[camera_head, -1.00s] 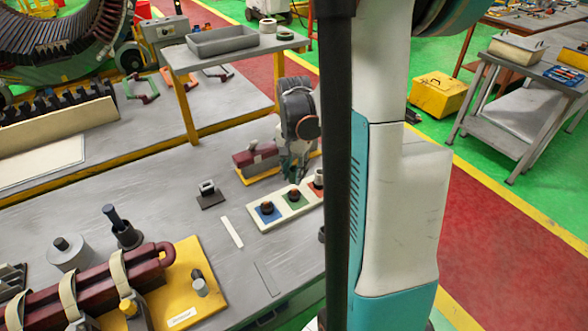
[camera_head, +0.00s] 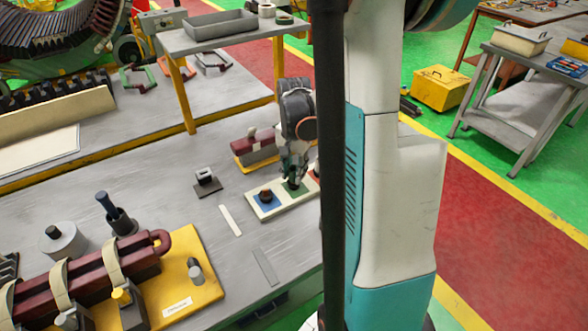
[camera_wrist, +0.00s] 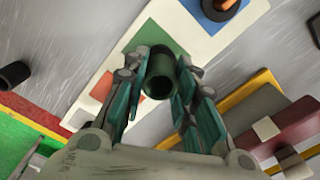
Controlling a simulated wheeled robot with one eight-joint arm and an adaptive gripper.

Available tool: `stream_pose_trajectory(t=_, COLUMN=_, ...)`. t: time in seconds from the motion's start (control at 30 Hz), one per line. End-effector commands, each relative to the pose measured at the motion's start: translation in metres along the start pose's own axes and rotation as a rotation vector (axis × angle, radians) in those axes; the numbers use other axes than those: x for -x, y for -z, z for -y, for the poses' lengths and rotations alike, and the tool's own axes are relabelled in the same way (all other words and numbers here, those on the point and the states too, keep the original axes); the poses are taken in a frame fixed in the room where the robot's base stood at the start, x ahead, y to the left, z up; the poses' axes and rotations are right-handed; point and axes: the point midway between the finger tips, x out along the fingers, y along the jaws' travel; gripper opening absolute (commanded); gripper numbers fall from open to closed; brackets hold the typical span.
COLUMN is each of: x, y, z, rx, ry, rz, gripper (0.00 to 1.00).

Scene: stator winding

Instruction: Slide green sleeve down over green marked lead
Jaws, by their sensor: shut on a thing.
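My gripper (camera_wrist: 160,82) is shut on the green sleeve (camera_wrist: 158,72), a short dark green hollow tube, in the wrist view. It holds the sleeve at the green square of a pale tray (camera_wrist: 83,104); I cannot tell whether the sleeve still touches the tray. In the head view my gripper (camera_head: 292,180) points down at the same spot, and the sleeve is mostly hidden by the fingers. I cannot make out a green marked lead.
A dark red block (camera_head: 258,147) on a yellow base is just behind my gripper. A small block on a dark plate (camera_head: 207,183), a pale strip (camera_head: 230,220) and a grey cylinder (camera_head: 64,242) stand or lie nearby.

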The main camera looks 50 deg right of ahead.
Motion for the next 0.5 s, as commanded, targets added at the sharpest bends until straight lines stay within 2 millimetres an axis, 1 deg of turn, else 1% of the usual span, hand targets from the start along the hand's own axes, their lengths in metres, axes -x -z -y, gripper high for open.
stream_pose_trajectory(t=0.1, x=0.0003, y=0.0, z=0.0, rx=0.0, ry=0.0, rz=0.0, gripper=0.13)
stream_pose_trajectory(t=0.13, x=0.0003, y=0.0, z=0.0, rx=0.0, ry=0.0, rz=0.0, gripper=0.3)
stream_pose_trajectory(t=0.17, x=0.0003, y=0.0, z=0.0, rx=0.0, ry=0.0, rz=0.0, gripper=0.37)
stream_pose_trajectory(t=0.2, x=0.0003, y=0.0, z=0.0, rx=0.0, ry=0.0, rz=0.0, gripper=0.46)
stream_pose_trajectory(t=0.23, x=0.0003, y=0.0, z=0.0, rx=0.0, ry=0.0, rz=0.0, gripper=0.49)
stream_pose_trajectory(t=0.5, x=0.0003, y=0.0, z=0.0, rx=0.0, ry=0.0, rz=0.0, gripper=0.49)
